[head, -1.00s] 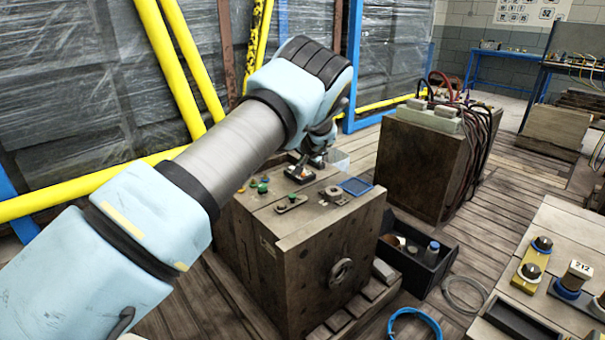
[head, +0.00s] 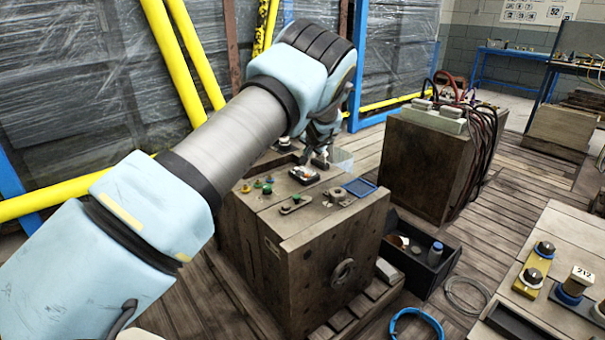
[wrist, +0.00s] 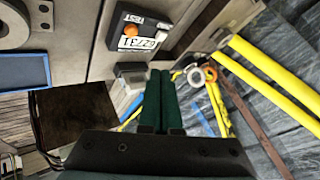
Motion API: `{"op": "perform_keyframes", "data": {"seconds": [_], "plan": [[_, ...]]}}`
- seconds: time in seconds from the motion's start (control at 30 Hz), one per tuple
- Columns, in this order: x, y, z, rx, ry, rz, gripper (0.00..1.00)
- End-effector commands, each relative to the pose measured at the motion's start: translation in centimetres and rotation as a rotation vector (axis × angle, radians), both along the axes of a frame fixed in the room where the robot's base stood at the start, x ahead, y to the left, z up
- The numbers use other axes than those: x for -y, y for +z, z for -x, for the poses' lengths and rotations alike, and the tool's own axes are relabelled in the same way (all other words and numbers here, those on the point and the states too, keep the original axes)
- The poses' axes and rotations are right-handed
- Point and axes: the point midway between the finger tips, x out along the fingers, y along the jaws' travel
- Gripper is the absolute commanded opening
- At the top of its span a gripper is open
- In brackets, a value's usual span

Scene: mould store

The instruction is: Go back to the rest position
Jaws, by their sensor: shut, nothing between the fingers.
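My gripper (wrist: 158,85) shows in the wrist view with its two dark green fingers pressed together and nothing between them. In the head view my gripper (head: 322,163) is small and partly hidden by my arm; it hangs above the far part of the mould block (head: 300,270). A small dark tester box (wrist: 143,30) with an orange button and a number display lies on the block's top in the wrist view, a little apart from the fingers. It also shows in the head view (head: 304,175).
Green and yellow knobs (head: 262,186), a metal bracket (head: 296,204) and a blue-rimmed tray (head: 359,187) are on the block top. A second block with hoses (head: 430,160) stands behind right. Yellow bars (head: 180,60) lean at the left. A black bin (head: 425,260) lies on the floor.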

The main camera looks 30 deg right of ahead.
Motion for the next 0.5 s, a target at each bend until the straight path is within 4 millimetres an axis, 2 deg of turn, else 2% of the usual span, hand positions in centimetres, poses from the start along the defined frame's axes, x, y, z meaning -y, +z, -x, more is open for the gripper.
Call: {"op": "perform_keyframes", "data": {"seconds": [0.17,0.27,0.37,0.47,0.5], "plan": [[0.0,0.0,0.0,0.000,0.000,0.000,0.00],[-0.8,0.3,-0.3,-0.007,0.013,0.001,0.00],[-3.8,1.4,-1.4,-0.034,0.065,0.006,0.00],[-9.3,3.1,-2.8,-0.090,0.158,0.019,0.00],[-12.1,3.9,-3.1,-0.119,0.203,0.027,0.00]]}}
